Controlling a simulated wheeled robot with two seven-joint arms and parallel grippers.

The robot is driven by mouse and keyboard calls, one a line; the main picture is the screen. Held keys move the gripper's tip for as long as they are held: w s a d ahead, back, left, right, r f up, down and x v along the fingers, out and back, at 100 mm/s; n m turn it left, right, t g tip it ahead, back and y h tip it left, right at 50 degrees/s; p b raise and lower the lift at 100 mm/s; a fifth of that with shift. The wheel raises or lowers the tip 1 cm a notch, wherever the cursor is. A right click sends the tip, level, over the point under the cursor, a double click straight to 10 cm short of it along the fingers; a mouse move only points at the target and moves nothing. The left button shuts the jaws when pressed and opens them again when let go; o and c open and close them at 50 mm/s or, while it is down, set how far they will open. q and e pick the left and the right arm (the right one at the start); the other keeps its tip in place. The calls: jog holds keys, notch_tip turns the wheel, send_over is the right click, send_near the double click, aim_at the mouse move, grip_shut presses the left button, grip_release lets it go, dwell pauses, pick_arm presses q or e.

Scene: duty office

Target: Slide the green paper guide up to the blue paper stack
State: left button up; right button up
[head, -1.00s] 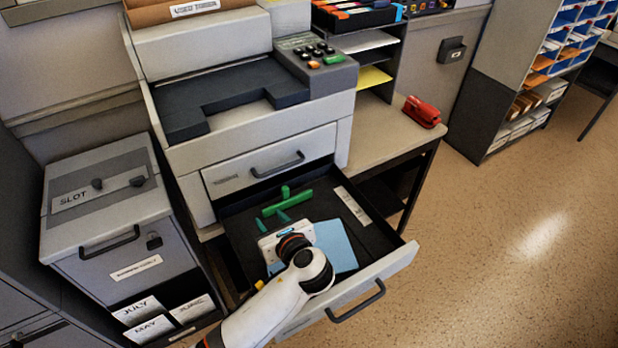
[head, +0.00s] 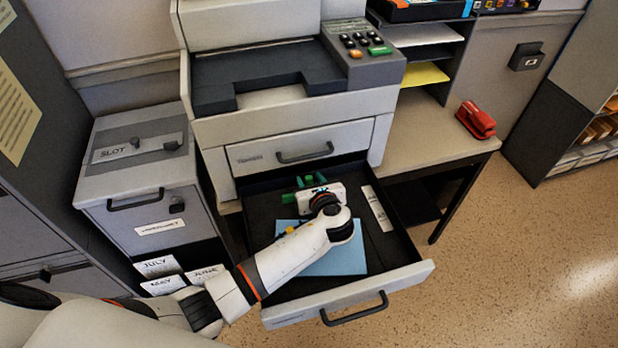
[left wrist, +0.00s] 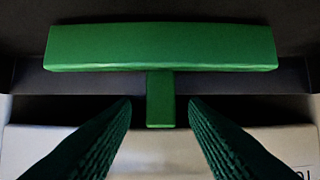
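The green paper guide (head: 288,198) is in the open drawer, toward its back. My left gripper (head: 310,182) is over it and hides most of it. In the left wrist view the guide (left wrist: 160,47) shows as a wide bar with a short stem. The fingers of my left gripper (left wrist: 160,104) are open, one on each side of the stem, with a gap on both sides. The blue paper stack (head: 345,262) lies in the drawer in front of the guide, partly under my left arm. My right gripper is not in view.
The drawer (head: 408,278) is pulled out from the grey machine, and its walls surround the guide and paper. A white labelled strip (head: 377,209) lies along its right side. A grey SLOT cabinet (head: 150,205) stands to the left. A red stapler-like object (head: 476,120) is on the table.

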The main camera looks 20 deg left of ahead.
pick_arm(q)
jog(key=shift+x, duration=1)
grip_shut()
jog(key=s+d+p, duration=0.1)
jog(key=s+p, duration=0.1)
jog(key=s+d+p, duration=0.1)
jog(key=s+p, duration=0.1)
jog(key=shift+d+r, duration=0.3)
jog(key=shift+d, duration=0.05)
jog(key=s+d+p, duration=0.1)
jog(key=s, duration=0.1)
jog(key=s+d+p, duration=0.2)
jog(key=s, duration=0.1)
jog(key=shift+s+d+f, duration=0.25)
jog(key=shift+s+d, duration=0.1)
jog(key=shift+d, duration=0.05)
grip_release()
